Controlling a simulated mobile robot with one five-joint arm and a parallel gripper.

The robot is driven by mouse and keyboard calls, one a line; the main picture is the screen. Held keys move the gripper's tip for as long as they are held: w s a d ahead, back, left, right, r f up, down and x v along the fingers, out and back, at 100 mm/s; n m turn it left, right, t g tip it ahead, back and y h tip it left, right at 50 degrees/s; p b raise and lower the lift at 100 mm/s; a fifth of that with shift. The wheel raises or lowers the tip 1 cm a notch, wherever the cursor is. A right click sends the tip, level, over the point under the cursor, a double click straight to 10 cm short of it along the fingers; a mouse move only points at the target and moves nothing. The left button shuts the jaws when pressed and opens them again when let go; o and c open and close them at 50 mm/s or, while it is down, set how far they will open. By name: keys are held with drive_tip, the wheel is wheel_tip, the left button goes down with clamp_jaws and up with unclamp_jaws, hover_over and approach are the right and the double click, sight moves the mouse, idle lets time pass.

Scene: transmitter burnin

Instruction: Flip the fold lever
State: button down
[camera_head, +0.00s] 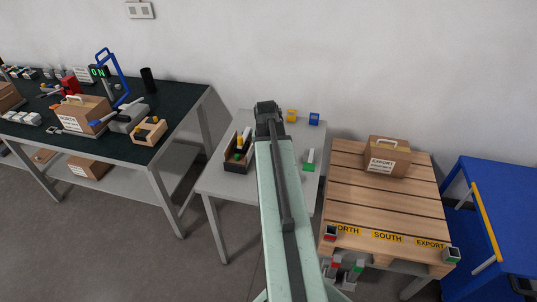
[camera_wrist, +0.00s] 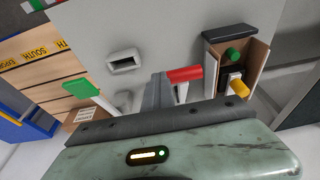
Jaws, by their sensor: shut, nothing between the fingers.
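Two levers stand on the small grey table (camera_head: 225,178). The red-handled lever (camera_wrist: 184,74) shows in the wrist view, close beside my fingers; my arm hides it in the head view. The green-handled lever (camera_head: 309,160) stands right of my arm, and it also shows at left in the wrist view (camera_wrist: 83,89). No readable label tells which is the fold lever. My gripper (camera_wrist: 157,80) is shut and empty, over the table; I cannot tell whether it touches the red handle. Its dark end also shows in the head view (camera_head: 268,108).
An open-topped box (camera_head: 236,164) with green and yellow knobs stands left of my arm. Small yellow (camera_head: 292,116) and blue (camera_head: 314,119) blocks sit at the table's back. A pallet (camera_head: 375,212) with a carton is at right; a cluttered workbench (camera_head: 186,118) is at left.

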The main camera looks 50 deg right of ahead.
drive_tip(key=shift+s+a+f, duration=0.25)
drive_tip(key=shift+s+a, duration=0.05)
drive_tip(key=shift+a, duration=0.05)
